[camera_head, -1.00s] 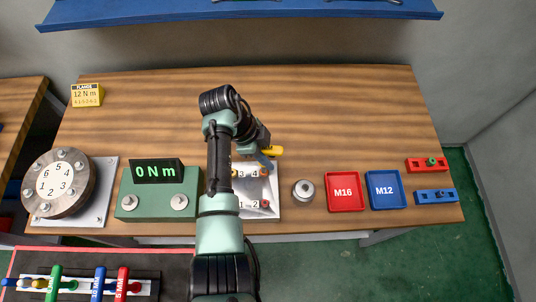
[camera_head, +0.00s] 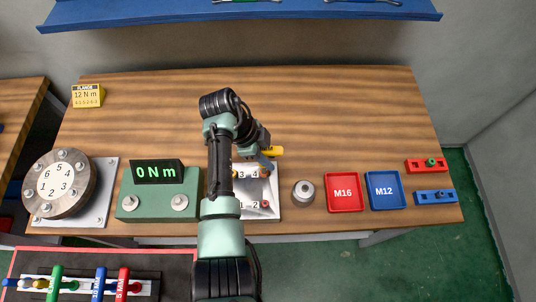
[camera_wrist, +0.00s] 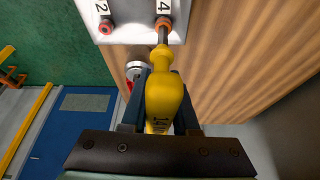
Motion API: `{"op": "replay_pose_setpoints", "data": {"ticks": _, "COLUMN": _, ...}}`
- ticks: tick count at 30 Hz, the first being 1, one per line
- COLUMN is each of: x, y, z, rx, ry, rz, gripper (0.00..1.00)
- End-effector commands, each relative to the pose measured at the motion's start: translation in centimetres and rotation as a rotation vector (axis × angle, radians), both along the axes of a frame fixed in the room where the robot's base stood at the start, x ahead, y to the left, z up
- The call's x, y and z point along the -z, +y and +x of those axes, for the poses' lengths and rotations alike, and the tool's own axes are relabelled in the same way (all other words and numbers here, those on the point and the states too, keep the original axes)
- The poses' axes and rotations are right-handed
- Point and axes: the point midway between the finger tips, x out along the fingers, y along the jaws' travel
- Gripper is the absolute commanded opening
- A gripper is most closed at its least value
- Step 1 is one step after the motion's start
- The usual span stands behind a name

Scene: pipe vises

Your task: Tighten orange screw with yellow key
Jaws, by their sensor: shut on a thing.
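The yellow key (camera_wrist: 164,98) is held between the blue fingers of my gripper (camera_wrist: 160,100) in the wrist view. Its dark shaft reaches to the orange screw (camera_wrist: 164,22) beside the label 4 on the light plate (camera_wrist: 135,32). The tip appears to meet the screw head, but I cannot tell how deeply it is seated. In the head view the key's yellow handle (camera_head: 276,151) shows beside my gripper (camera_head: 265,163), above the plate (camera_head: 262,207). A red screw (camera_wrist: 105,27) sits beside the label 2.
A green torque display (camera_head: 157,172) reads 0 N m, left of the plate. A round metal part (camera_head: 303,193), a red M16 tray (camera_head: 345,207) and a blue M12 tray (camera_head: 386,205) stand to the right.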

Motion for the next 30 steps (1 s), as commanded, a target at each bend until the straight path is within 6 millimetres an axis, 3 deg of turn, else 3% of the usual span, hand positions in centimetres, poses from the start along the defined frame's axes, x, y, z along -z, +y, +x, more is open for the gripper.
{"op": "replay_pose_setpoints", "data": {"ticks": 11, "x": 0.3, "y": -0.1, "z": -0.4, "rx": -0.012, "ry": 0.013, "rz": 0.001, "gripper": 0.0}}
{"op": "replay_pose_setpoints", "data": {"ticks": 30, "x": -4.0, "y": 0.0, "z": -0.1, "rx": -0.012, "ry": 0.003, "rz": -0.001, "gripper": 0.0}}
